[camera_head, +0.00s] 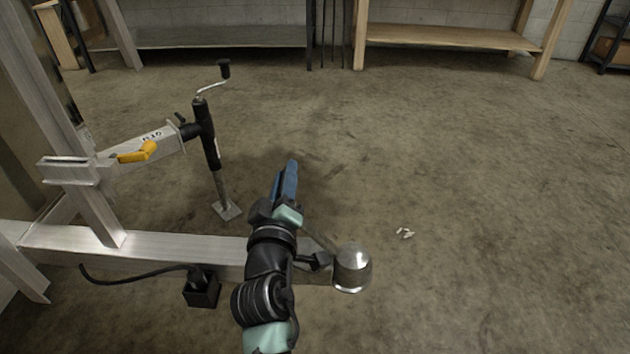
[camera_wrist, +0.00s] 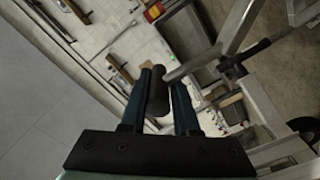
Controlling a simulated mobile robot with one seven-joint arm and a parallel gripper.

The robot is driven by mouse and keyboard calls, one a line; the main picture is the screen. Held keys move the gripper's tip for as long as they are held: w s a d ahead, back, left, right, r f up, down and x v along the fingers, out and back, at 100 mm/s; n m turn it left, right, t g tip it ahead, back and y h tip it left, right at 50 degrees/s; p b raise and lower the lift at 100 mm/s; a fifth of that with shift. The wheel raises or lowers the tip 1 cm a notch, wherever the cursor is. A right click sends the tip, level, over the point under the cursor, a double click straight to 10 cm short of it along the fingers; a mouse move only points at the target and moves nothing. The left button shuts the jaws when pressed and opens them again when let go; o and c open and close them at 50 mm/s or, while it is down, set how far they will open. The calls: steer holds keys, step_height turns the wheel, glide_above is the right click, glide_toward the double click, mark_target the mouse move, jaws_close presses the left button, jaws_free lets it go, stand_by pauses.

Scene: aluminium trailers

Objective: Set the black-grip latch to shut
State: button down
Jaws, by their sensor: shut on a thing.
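My gripper (camera_head: 286,180) has blue fingers and reaches out over the trailer's tongue in the head view. In the wrist view my gripper (camera_wrist: 169,98) is shut on a black cylindrical grip, the black-grip latch (camera_wrist: 157,92), which sits between the fingertips. A grey metal rod runs from the grip up to the right. In the head view the held grip cannot be made out behind my gripper and wrist. How far the latch is turned cannot be told.
A trailer tongue (camera_head: 150,245) ends in a round metal coupler (camera_head: 351,267) right of my arm. A jack (camera_head: 207,135) with a crank stands at the left. A yellow-grip latch (camera_head: 138,153) sits on the beam beside it. The floor to the right is mostly clear.

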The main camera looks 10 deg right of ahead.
steer(key=w+a+f+n+b, duration=0.1)
steer(key=a+f+n+b, duration=0.1)
steer(key=a+f+n, duration=0.1)
steer(key=w+a+f+n+b, duration=0.1)
steer(key=a+f+n+b, duration=0.2)
steer(key=f, duration=0.2)
steer(key=w+a+f+n+b, duration=0.1)
steer(key=a+f+n+b, duration=0.1)
steer(key=f, duration=0.3)
steer(key=shift+a+n+b, duration=0.4)
steer(key=shift+a+b, duration=0.2)
steer(key=shift+b, duration=0.15)
steer(key=shift+a+f+n+b, duration=0.25)
steer(key=shift+f+n+b, duration=0.25)
steer(key=shift+f+n, duration=0.3)
steer(key=shift+f, duration=0.1)
steer(key=c, duration=0.7)
jaws_free()
steer(key=shift+a, duration=0.15)
steer(key=shift+s+a+p, duration=0.3)
steer(key=shift+s, duration=0.05)
steer(key=p+v, duration=0.4)
steer(key=v, duration=0.8)
steer(key=shift+s+d, duration=0.1)
